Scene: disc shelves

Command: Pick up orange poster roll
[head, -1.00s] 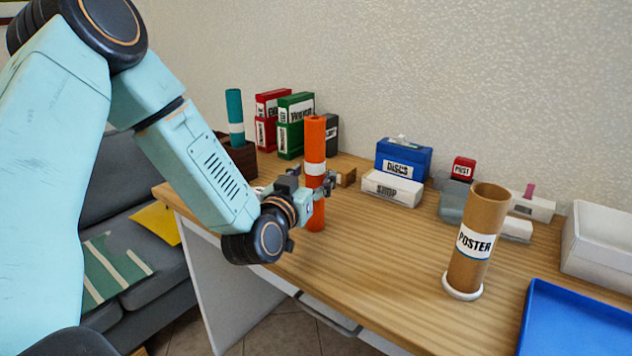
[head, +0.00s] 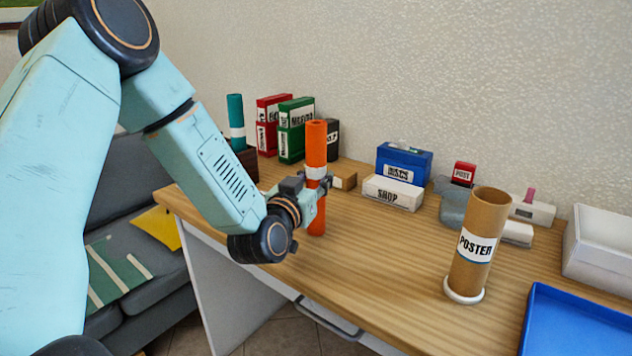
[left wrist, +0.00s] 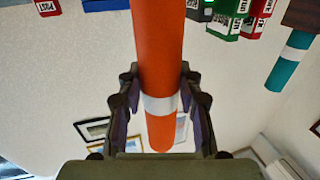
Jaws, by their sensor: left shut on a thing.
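The orange poster roll (head: 316,145) with a white band stands upright over the left part of the wooden desk in the head view. My left gripper (head: 318,183) is shut on it around the white band. In the left wrist view the roll (left wrist: 158,45) runs between both fingers of the gripper (left wrist: 160,105), which press on its sides near the band. Whether the roll's lower end touches the desk is hard to tell. My right gripper is not in view.
A brown poster tube (head: 478,232) stands in a white ring at the right, beside a blue tray (head: 575,320). A teal roll (head: 236,118), red (head: 268,125) and green boxes (head: 292,130) stand behind. Blue (head: 404,160) and white boxes (head: 393,192) are mid-desk. The desk's front middle is clear.

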